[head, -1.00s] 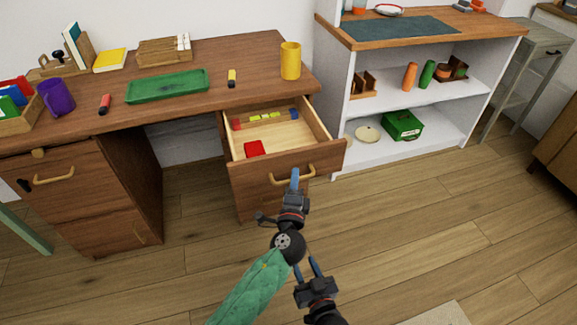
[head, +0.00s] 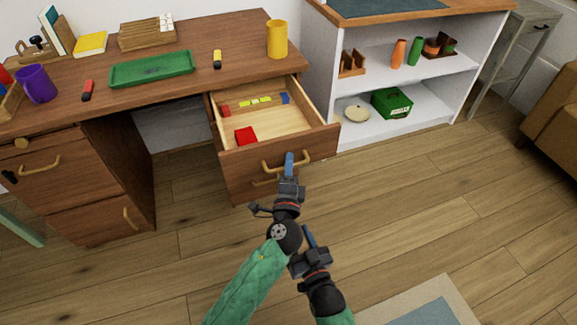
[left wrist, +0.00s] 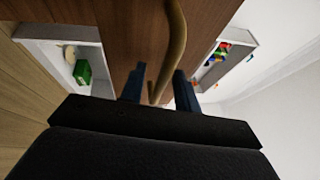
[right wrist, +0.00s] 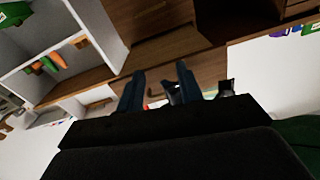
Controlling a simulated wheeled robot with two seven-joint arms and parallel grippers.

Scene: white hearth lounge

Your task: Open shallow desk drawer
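The open desk drawer (head: 281,150) has a brown wooden front with a brass bow handle (head: 275,163). It sticks out from under the right side of the desk (head: 130,98). Inside lie a red block (head: 245,135) and several small coloured pieces near the back. My left gripper (head: 289,160) is at the handle. In the left wrist view the handle (left wrist: 176,35) runs between its fingers (left wrist: 158,75), which stand apart with a gap visible beside the bar. My right gripper (head: 310,243) is low in front of the drawer, empty, fingers apart (right wrist: 160,78).
A green tray (head: 152,69), yellow cup (head: 277,40) and purple mug (head: 36,84) stand on the desk. Left drawers (head: 60,165) are closed. A white shelf (head: 420,85) with a green box (head: 391,102) stands at right. Floor in front is clear, with a rug (head: 420,308).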

